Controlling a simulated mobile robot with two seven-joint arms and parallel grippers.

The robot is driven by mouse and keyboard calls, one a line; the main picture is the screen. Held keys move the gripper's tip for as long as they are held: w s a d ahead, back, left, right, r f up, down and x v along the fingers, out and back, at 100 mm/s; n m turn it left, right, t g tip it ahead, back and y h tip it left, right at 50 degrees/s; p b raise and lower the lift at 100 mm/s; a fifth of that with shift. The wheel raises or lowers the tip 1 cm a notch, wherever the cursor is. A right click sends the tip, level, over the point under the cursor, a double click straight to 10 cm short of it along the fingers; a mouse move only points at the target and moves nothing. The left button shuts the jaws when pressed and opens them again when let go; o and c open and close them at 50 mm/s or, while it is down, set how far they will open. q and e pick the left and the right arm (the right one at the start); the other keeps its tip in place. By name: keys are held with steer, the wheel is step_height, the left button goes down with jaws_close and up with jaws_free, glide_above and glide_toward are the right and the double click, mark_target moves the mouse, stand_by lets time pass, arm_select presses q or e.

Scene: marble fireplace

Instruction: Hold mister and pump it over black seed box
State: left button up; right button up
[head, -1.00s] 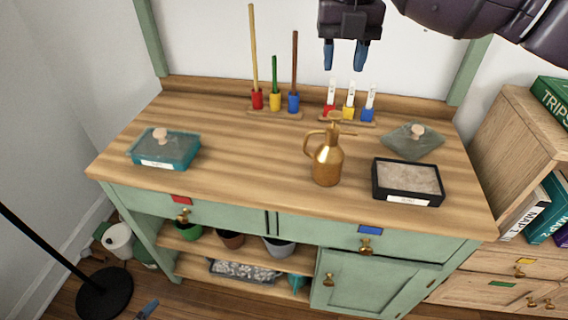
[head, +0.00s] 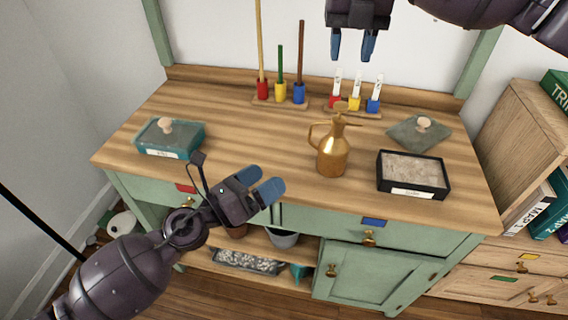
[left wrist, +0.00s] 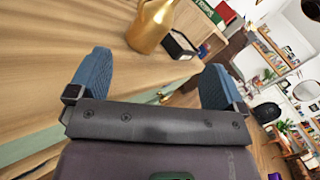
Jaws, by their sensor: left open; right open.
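The brass mister (head: 333,155) stands upright on the wooden bench top, with its handle on the left side and its pump top up. The black seed box (head: 412,188) sits just right of it, open, filled with pale soil and with a white label in front. My left gripper (head: 268,189) is open and empty at the bench's front edge, left of and nearer than the mister. In the left wrist view the mister (left wrist: 152,25) shows beyond the open fingers, with part of the black box (left wrist: 180,45) behind it. My right gripper (head: 354,46) is open and empty, high over the bench's back.
A teal seed box (head: 170,138) with its lid on stands at the bench's left. A loose lid (head: 419,132) lies behind the black box. Tool holders (head: 281,100) and labelled tubes (head: 354,103) line the back. The middle left of the bench is clear.

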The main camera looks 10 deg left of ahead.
mark_target(321, 153)
arm_select(q)
steer(key=w+m, duration=0.1)
steer(key=m, duration=0.1)
steer(key=w+d+r+m+g+h, duration=0.1)
steer(key=m, duration=0.1)
steer(key=w+d+r+m+g, duration=0.1)
steer(key=m, duration=0.2)
steer(key=shift+w+r, duration=0.1)
steer(key=shift+w+d+f+m+g+h, duration=0.15)
steer(key=shift+w+d+f+m+g, duration=0.1)
steer(key=shift+w+f+m+g, duration=0.25)
steer(key=shift+w+d+f+m+g+h, duration=0.15)
steer(key=shift+w+d+f+m+g, duration=0.2)
steer(key=shift+w+f, duration=0.25)
steer(key=shift+w+d+f+n, duration=0.1)
steer(key=shift+w+f+n, duration=0.15)
steer(key=shift+f, duration=0.15)
steer(key=x, duration=1)
steer(key=shift+w+d+f, duration=0.1)
steer(key=shift+w+d, duration=0.05)
steer(key=shift+d, duration=0.1)
steer(key=shift+c, duration=0.3)
steer(key=c, duration=1.1)
arm_select(e)
steer(key=shift+c, duration=0.3)
jaws_close()
